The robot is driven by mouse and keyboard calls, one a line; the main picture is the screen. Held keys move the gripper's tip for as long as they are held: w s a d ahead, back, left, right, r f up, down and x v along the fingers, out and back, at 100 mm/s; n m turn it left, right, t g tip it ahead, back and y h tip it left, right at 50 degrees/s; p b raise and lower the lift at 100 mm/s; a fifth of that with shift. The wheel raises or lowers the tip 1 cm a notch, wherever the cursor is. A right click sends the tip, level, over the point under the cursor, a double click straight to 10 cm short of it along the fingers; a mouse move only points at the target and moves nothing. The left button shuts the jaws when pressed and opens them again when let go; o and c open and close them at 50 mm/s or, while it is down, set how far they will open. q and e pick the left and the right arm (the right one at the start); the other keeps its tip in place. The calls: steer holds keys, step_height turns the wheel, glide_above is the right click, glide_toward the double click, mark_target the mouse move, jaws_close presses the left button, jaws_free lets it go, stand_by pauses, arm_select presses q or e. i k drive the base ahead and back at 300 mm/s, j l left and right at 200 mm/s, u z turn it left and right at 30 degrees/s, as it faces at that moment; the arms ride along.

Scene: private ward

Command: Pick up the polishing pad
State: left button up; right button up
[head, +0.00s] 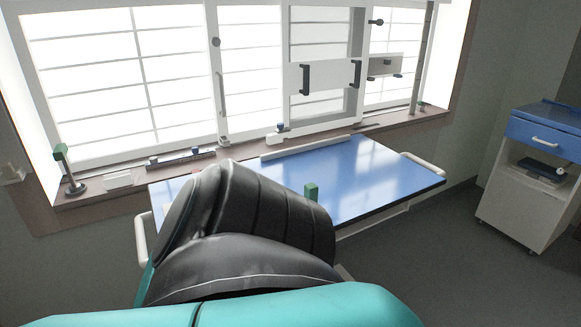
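I cannot tell for sure which thing is the polishing pad. A small upright green block (311,191) shows at the near side of the blue-topped table (375,180), its lower end partly hidden by a black padded shape in front. Another green block (61,152) is on a small dark stand at the left end of the window sill. Neither of my grippers is in view.
The black padded shape (265,215), with a teal part (290,308) below it, fills the near middle and hides the table's left part. Small items stand along the window sill (240,145). A blue-and-white cabinet (525,205) stands at right. The table's right half is clear.

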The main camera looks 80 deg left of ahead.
mark_target(311, 190)
steer(key=u, duration=3.15)
steer(key=l+u, duration=0.2)
steer(key=u, duration=0.15)
steer(key=l+u, duration=0.45)
steer(key=u, duration=0.25)
steer(key=k+l+u, duration=0.2)
steer(key=l, duration=0.2)
steer(key=k+l+u, duration=0.25)
steer(key=l, duration=0.15)
steer(key=i, duration=0.05)
